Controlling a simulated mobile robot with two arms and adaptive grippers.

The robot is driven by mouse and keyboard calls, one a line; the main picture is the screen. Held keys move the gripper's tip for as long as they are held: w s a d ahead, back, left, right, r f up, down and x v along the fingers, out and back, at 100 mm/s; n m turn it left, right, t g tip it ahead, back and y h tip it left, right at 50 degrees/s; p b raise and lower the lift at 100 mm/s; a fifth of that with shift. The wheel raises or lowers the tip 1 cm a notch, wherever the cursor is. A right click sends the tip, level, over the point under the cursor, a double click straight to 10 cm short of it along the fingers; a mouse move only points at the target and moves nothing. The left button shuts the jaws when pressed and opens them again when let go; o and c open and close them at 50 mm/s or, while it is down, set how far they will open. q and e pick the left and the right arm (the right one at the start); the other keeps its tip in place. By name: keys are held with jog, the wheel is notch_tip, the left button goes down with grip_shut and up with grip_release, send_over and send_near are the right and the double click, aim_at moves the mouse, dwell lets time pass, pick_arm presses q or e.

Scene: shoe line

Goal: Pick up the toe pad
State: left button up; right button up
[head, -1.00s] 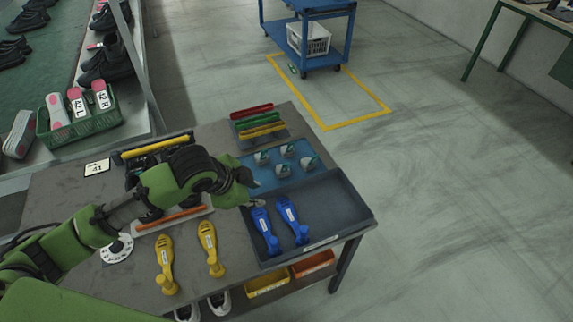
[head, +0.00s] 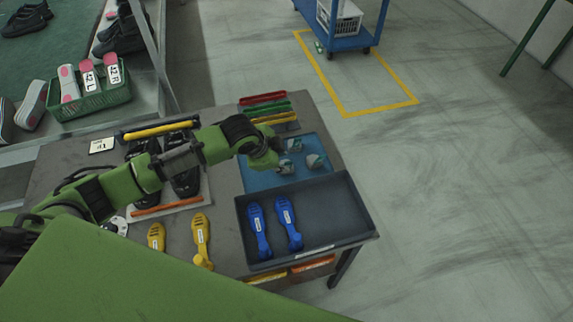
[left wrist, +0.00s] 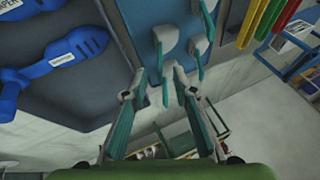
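Small grey pieces with teal parts, which I take to be toe pads, sit on a blue mat (head: 259,181) at the table's far right. In the head view one pad (head: 315,161) is at the right, one (head: 293,145) at the back and one (head: 286,167) in front. My left gripper (head: 270,158) is over the mat's left part and may hide another pad. In the left wrist view its teal fingers (left wrist: 160,74) are spread, with a pad (left wrist: 166,38) at the gap between the tips; contact is unclear. Other pads (left wrist: 201,45) are close to the right finger. My right gripper is not in view.
A dark tray (head: 340,215) with two blue tools (head: 259,230) stands in front of the mat. Red, green and yellow bars (head: 265,108) lie behind it. Black shoes (head: 186,178) and yellow tools (head: 201,240) are to the left.

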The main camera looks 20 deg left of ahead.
aim_at(287, 164)
pick_arm(q)
jog(key=p+x, duration=0.1)
jog(key=x, duration=0.4)
jog(key=shift+w+f, duration=0.15)
grip_shut()
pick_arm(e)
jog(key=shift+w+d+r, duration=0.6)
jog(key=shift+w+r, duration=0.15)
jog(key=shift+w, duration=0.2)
